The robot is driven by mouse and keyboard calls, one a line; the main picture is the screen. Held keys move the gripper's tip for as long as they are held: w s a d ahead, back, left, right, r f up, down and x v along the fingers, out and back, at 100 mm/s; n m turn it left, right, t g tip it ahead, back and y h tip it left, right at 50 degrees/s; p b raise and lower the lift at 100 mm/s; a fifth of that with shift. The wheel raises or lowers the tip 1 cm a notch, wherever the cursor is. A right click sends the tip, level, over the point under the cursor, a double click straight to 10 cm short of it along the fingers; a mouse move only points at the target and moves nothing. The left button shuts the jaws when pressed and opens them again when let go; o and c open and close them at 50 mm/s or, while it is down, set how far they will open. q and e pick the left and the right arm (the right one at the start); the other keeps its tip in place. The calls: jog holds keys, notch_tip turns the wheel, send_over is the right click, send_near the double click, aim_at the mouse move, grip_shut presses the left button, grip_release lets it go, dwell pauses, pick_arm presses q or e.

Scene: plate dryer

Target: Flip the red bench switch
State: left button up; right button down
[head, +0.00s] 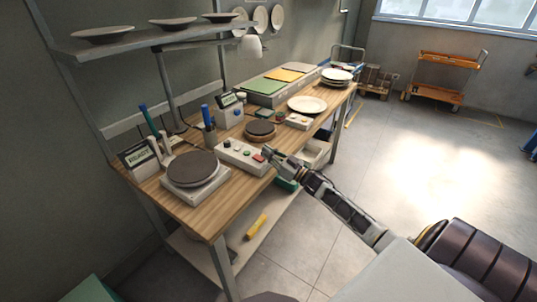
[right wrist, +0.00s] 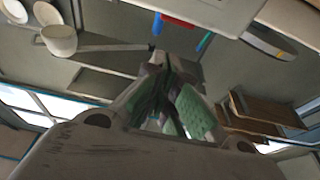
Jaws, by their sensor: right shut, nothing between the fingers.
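The red bench switch (head: 258,158) sits at the right end of a pale control box (head: 236,154) on the wooden bench. The box also carries small round buttons, one of them green. My right gripper (head: 267,152) is shut and empty, its tip just beside the red switch; I cannot tell whether they touch. In the right wrist view the right gripper's fingers (right wrist: 170,100) are together, and a red part (right wrist: 178,20) shows beyond them near the top edge, probably the switch. My left gripper is not in view.
A dark round plate on a scale (head: 193,172) stands left of the box, and a smaller dark disc (head: 260,130) behind it. A white plate (head: 307,104) lies farther back. A shelf with plates (head: 150,38) hangs above.

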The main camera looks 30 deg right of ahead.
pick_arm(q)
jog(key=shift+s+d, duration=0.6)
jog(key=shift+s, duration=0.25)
pick_arm(e)
jog(key=v, duration=0.9)
jog(key=shift+s+f, duration=0.2)
jog(key=shift+f, duration=0.25)
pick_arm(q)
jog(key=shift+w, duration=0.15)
